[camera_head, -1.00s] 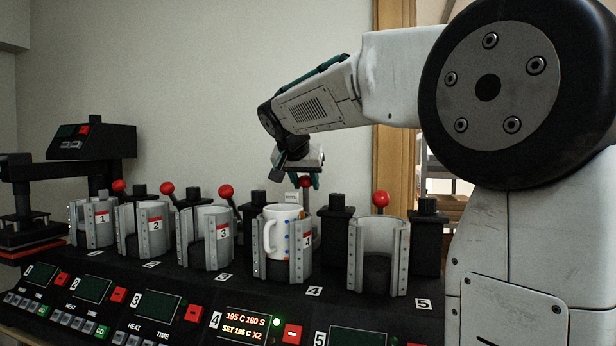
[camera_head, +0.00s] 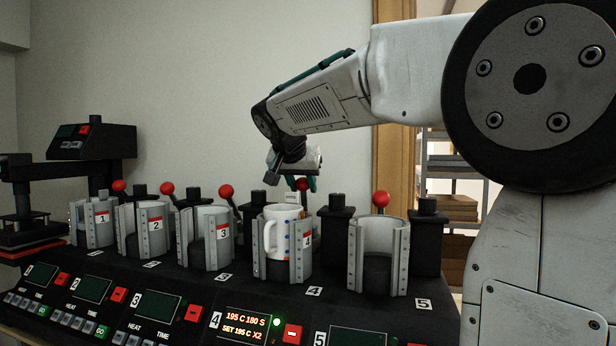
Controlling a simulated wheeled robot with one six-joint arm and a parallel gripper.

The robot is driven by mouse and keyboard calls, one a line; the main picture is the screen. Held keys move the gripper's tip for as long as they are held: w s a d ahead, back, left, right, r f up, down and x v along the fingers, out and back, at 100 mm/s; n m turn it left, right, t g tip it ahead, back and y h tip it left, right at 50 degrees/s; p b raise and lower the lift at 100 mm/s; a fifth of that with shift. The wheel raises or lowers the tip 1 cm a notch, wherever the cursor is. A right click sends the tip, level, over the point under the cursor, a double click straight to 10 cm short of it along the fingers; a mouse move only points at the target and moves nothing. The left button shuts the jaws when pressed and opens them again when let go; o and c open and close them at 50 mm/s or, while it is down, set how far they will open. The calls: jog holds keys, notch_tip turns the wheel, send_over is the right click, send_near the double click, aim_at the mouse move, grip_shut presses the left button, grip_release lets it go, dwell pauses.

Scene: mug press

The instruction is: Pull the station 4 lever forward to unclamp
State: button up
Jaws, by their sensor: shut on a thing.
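Station 4 (camera_head: 306,241) is a grey split clamp with a white mug (camera_head: 281,232) standing in it, handle to the left. Its lever's red knob (camera_head: 303,184) shows just behind and above the mug. My gripper (camera_head: 303,185) points down from my bent arm with its teal fingers around that knob, shut on it. The lever's shaft is mostly hidden behind the mug and clamp. The station 4 display (camera_head: 246,324) is lit and reads 195 C 180 S.
Stations 1 (camera_head: 93,224), 2 (camera_head: 146,230), 3 (camera_head: 205,240) and the rightmost clamp (camera_head: 378,257) are empty. Red lever knobs stand behind several of them. A flat press (camera_head: 40,220) is at the far left. A shelf with boxes (camera_head: 452,208) is behind my arm.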

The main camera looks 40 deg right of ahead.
jog(key=shift+a, duration=0.1)
jog(key=shift+s+a+f, duration=0.4)
jog(key=shift+s+a, duration=0.3)
jog(key=shift+a, duration=0.1)
jog(key=o, duration=0.7)
notch_tip(320, 180, up, 6)
jog(key=a, duration=0.1)
jog(key=shift+s+r, duration=0.25)
jog(key=shift+s, duration=0.15)
jog(key=shift+v, duration=3)
